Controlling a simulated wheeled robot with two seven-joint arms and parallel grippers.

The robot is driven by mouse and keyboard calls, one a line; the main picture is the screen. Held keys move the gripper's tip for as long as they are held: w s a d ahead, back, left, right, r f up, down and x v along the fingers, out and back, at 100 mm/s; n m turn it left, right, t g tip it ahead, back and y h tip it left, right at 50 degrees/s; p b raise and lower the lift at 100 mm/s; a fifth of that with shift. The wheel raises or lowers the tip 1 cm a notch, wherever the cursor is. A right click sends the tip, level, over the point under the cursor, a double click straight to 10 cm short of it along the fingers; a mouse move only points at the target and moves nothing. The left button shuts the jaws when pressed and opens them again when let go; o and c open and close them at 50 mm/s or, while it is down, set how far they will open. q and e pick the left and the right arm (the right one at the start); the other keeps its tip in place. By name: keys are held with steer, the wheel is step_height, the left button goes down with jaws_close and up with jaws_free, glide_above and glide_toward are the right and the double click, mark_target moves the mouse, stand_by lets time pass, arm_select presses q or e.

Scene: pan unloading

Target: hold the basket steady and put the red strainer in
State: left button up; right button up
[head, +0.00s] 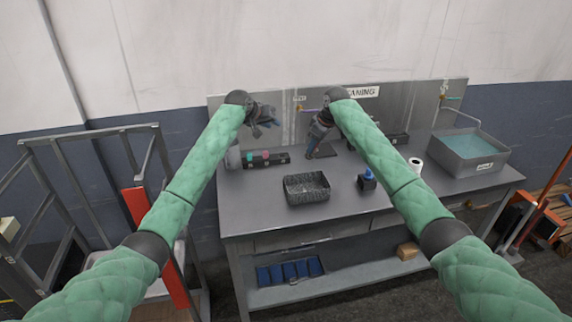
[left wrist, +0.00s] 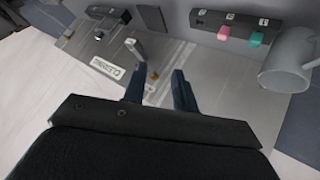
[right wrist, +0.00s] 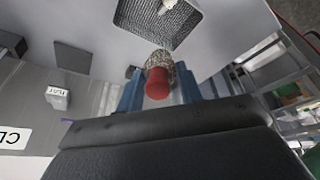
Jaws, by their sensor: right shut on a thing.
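The black mesh basket (head: 306,188) stands on the grey bench near its front edge, and its inside shows at the top of the right wrist view (right wrist: 182,22). My right gripper (head: 313,152) is over the bench behind the basket. It is shut on the red strainer (right wrist: 158,82), which shows a red end and a grey mesh part between the fingers. In the head view the strainer cannot be made out. My left gripper (head: 267,130) is raised over the back left of the bench, apart from the basket. Its fingers (left wrist: 158,90) are spread with nothing between them.
A dark rack with pink and teal pieces (head: 265,159) and a grey mug (head: 232,157) stand at the bench's left. A blue-topped item (head: 367,180) stands right of the basket. A white roll (head: 415,165) and a water-filled basin (head: 472,152) are farther right.

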arm_select(q)
steer(key=s+d+f+n+g+y, duration=0.2)
steer(key=s+d+f+g, duration=0.1)
steer(key=d+f+g, duration=0.4)
steer(key=n+g+y, duration=0.1)
steer(key=n+y, duration=0.1)
steer(key=y, duration=0.1)
glide_above(286, 195)
steer(key=f, duration=0.6)
steer(key=shift+w+a+f, duration=0.1)
steer(key=shift+w+f, duration=0.15)
steer(key=shift+w, duration=0.15)
step_height(286, 195, down, 11)
steer(key=shift+f, duration=0.1)
jaws_close()
